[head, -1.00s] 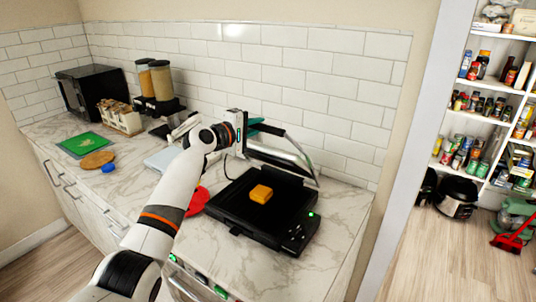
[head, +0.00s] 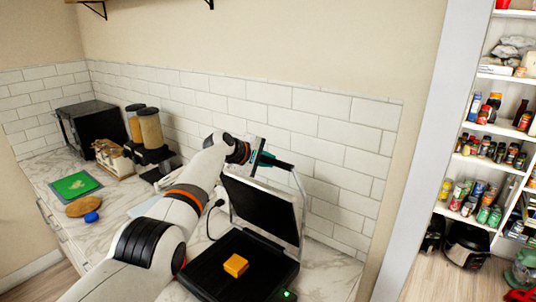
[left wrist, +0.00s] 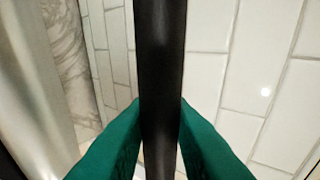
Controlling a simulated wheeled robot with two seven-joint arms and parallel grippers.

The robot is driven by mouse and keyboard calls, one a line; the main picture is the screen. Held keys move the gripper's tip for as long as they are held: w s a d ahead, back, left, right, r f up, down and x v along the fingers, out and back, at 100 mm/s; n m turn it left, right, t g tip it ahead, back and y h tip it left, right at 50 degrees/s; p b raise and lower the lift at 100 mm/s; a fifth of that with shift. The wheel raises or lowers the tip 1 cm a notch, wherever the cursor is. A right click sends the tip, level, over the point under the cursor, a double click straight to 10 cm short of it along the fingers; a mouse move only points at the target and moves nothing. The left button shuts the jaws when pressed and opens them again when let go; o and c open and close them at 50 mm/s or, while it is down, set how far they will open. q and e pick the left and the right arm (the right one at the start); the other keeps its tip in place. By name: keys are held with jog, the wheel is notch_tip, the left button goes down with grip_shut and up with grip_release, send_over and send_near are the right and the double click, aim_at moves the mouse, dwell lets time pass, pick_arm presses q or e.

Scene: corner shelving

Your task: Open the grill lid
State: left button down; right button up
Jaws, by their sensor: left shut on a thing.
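The grill (head: 215,268) is on the marble counter, with an orange block (head: 235,265) on its black lower plate. Its lid (head: 262,207) stands raised, tilted back toward the tiled wall, with its dark inner plate facing me. My left gripper (head: 268,160) is at the top of the lid, shut on the grill handle. In the left wrist view, the black handle bar (left wrist: 163,60) runs between the two green fingers (left wrist: 160,135), which touch it on both sides. My right gripper is not in view.
The white tiled wall (head: 345,140) is close behind the lid. To the left on the counter are dispensers (head: 150,130), a black microwave (head: 88,125), a green board (head: 75,185) and a round wooden board (head: 82,206). Pantry shelves (head: 490,160) stand at the right.

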pick_arm(q)
jog(key=shift+f, duration=0.1)
jog(key=shift+s, duration=0.1)
jog(key=c, duration=1.3)
grip_release()
jog(key=shift+a, duration=0.1)
jog(key=shift+s+a+r, duration=0.4)
jog(key=shift+a+r, duration=0.05)
jog(key=b+v, duration=0.4)
jog(key=v, duration=0.6)
jog(key=shift+s+r, duration=0.15)
jog(key=shift+s, duration=0.05)
